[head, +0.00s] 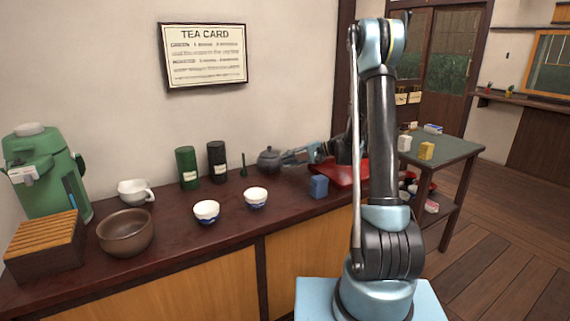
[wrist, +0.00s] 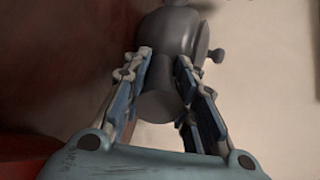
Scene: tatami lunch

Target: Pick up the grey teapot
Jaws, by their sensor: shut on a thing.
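The grey teapot (head: 268,159) stands on the dark red counter (head: 170,238), towards its back, right of the two tea canisters. It also shows in the wrist view (wrist: 174,35), with a rounded body and a small knob. My gripper (head: 286,158) reaches it from the right. In the wrist view my gripper (wrist: 167,75) has its fingers on both sides of a stubby grey part of the teapot, shut on it. The fingers hide part of the teapot. I cannot tell whether its base is clear of the counter.
A green canister (head: 187,168), a black canister (head: 217,161) and a green scoop (head: 243,165) stand left of the teapot. A red tray (head: 345,174) lies to the right, under my arm.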

